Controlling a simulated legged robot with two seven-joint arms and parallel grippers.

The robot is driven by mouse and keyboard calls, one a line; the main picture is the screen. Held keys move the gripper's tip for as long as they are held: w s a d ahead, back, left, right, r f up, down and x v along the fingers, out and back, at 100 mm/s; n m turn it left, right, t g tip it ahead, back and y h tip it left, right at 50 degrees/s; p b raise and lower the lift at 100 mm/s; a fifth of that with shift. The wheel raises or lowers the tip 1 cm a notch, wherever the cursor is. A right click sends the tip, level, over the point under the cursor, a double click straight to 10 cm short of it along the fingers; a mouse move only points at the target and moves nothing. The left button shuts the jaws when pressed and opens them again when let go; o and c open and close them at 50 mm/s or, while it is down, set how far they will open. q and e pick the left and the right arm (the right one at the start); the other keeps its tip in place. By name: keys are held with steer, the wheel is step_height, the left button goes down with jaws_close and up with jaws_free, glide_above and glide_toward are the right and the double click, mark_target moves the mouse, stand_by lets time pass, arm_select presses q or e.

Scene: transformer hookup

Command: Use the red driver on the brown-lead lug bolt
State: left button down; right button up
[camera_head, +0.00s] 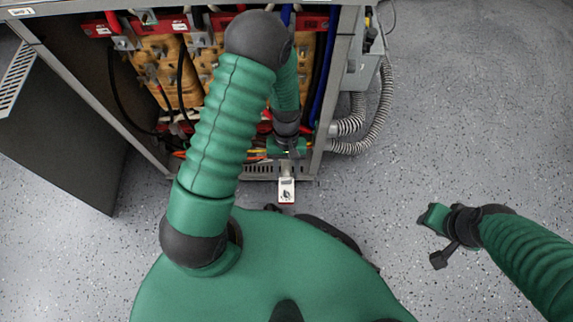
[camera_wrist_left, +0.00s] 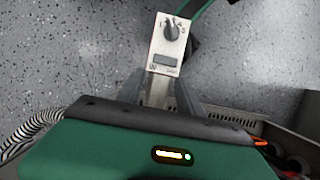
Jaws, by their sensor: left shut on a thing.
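My left gripper (camera_head: 287,160) is shut on a tool with a white panel face (camera_head: 286,188), low in front of the open cabinet. The panel has a dark knob and a thin red edge. In the left wrist view the same tool (camera_wrist_left: 166,48) sticks out from between the fingers (camera_wrist_left: 160,92). Its body is mostly hidden, so I cannot tell whether it is the red driver. My right gripper (camera_head: 432,238) is open and empty over bare floor at the right. I cannot pick out the brown lead or its lug bolt; my left arm covers part of the cabinet.
The open transformer cabinet (camera_head: 325,150) holds tan coils (camera_head: 160,72), red bars and dark cables. Metal lugs (camera_head: 126,42) sit along its top. A dark door panel (camera_head: 60,130) stands open at left. Ribbed grey conduits (camera_head: 381,110) run down its right side. The floor at right is clear.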

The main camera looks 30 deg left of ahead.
arm_select(q)
steer(key=shift+w+a, duration=0.45)
steer(key=shift+w, duration=0.3)
stand_by(0.3)
